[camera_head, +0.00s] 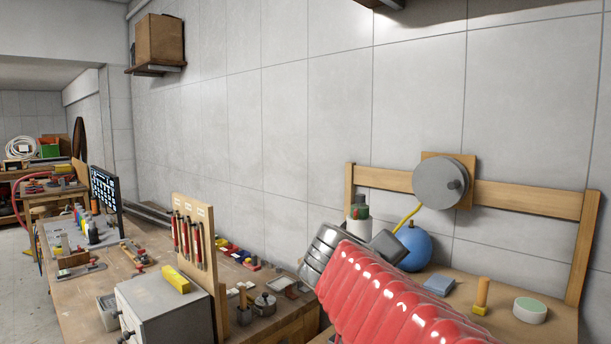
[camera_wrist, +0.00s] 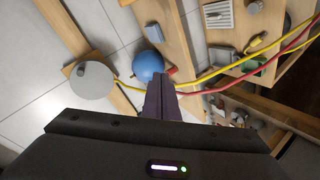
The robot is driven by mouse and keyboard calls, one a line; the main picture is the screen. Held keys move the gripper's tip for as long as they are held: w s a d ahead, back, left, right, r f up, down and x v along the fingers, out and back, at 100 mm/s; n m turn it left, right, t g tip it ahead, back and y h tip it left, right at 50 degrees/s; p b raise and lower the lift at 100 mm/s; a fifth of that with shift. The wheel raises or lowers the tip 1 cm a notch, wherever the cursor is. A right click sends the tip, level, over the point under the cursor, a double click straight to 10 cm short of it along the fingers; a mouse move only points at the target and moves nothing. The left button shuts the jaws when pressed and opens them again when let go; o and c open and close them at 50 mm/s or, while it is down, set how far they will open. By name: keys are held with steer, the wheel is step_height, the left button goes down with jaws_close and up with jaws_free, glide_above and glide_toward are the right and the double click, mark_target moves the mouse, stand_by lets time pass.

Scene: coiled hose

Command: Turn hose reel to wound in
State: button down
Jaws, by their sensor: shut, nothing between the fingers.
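The hose reel (camera_head: 438,184) is a grey disc with a darker knob (camera_head: 455,185) on its face. It is mounted on a small wooden board on a wooden rail by the tiled wall. A yellow hose (camera_head: 407,217) comes out at its lower left. In the wrist view the reel (camera_wrist: 96,86) is at the left, its knob (camera_wrist: 80,70) near the upper left of the disc. My gripper (camera_head: 390,246) is below and left of the reel, apart from it. Its dark fingers (camera_wrist: 160,88) are together and empty in the wrist view. How much hose is wound is hidden.
A blue ball (camera_head: 414,247) is just behind my gripper and close to the fingers in the wrist view. A wooden peg (camera_head: 482,292), a blue block (camera_head: 439,285) and a green-and-white round piece (camera_head: 530,310) are on the right bench. The wall around the reel is clear.

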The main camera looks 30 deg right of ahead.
steer(key=s+a+f+y, duration=0.3)
steer(key=a+f, duration=0.3)
steer(key=a, duration=0.3)
steer(key=s+a+f+n+y, duration=0.1)
steer(key=s+a+f+y, duration=0.3)
steer(key=a+f, duration=0.3)
steer(key=s+a+f+y, duration=0.3)
steer(key=a+f, duration=0.3)
steer(key=a, duration=0.7)
steer(key=shift+s+a+f+n+y, duration=0.15)
steer(key=shift+s+f+n+y, duration=0.2)
steer(key=shift+y, duration=0.25)
steer(key=shift+s, duration=0.1)
